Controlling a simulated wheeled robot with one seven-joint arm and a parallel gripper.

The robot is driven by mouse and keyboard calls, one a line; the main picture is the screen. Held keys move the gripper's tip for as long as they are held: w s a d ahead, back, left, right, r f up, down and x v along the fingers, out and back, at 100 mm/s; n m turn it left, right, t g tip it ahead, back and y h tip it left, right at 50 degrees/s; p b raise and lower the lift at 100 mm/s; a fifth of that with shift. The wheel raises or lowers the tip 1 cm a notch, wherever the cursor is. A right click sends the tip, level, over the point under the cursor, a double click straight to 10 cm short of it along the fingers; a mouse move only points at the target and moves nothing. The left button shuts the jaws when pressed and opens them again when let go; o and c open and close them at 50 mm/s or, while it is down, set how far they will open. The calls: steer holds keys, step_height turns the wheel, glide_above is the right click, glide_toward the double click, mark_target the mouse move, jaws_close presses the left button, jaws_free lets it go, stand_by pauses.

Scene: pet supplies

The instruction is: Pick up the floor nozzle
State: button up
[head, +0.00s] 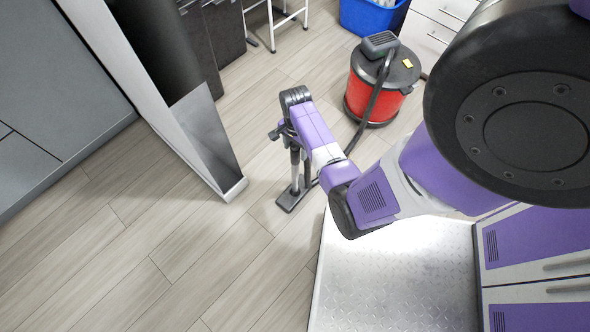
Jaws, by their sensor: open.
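My gripper (291,143) is dark and small in the head view. It appears open, at the upper part of the tube. I cannot tell whether its fingers are around the tube or beside it, or whether they touch it.
A red and black vacuum cleaner (376,92) stands behind, its dark hose (369,117) running down towards the nozzle. A tall grey panel (209,139) stands close on the left. A bright metal platform (395,285) lies in front right. The wooden floor (150,235) at left is clear.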

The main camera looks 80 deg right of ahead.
steer(key=f, duration=0.2)
steer(key=f+b, duration=0.1)
steer(key=f, duration=0.1)
steer(key=shift+a, duration=0.25)
steer(key=shift+r, duration=0.1)
steer(key=shift+c, duration=0.3)
jaws_close()
